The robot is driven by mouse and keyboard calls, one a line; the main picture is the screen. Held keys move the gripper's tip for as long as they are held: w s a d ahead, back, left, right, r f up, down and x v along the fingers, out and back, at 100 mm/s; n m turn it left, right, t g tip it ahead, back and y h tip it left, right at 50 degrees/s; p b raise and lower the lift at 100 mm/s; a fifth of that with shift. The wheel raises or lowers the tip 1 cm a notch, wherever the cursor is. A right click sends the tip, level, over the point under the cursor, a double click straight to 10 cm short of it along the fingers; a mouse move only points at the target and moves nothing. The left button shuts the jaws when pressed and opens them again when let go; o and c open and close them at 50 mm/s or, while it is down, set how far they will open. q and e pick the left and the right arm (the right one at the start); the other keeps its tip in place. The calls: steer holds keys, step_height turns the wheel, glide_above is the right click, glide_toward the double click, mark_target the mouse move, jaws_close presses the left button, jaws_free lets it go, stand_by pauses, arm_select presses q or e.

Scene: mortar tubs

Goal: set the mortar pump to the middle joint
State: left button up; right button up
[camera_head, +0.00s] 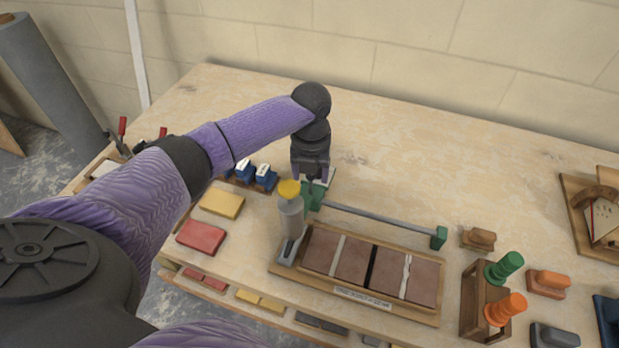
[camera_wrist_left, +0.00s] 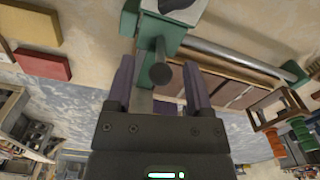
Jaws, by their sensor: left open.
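The mortar pump (camera_head: 291,215) is a grey tube with a yellow top. It stands at the left end of a wooden tray (camera_head: 355,309) of brown tiles, by the green left end of a grey rail (camera_head: 380,215). The middle joint (camera_head: 371,267) is a dark gap, with a pale joint on either side. My left gripper (camera_head: 312,180) is open, just behind the pump at the rail's left end. In the left wrist view its fingers (camera_wrist_left: 158,66) stand either side of a dark grey round-ended peg (camera_wrist_left: 160,73) on a green block. Contact is unclear. My right gripper is out of view.
Yellow (camera_head: 222,203) and red (camera_head: 201,236) blocks and blue-based items (camera_head: 265,177) lie left. Right of the tray stand a wooden holder with green and orange handles (camera_head: 503,308) and several small floats. The bench behind the rail is clear.

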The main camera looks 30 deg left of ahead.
arm_select(q)
steer(key=shift+f, duration=0.95)
steer(key=shift+c, duration=0.2)
jaws_close()
stand_by(0.5)
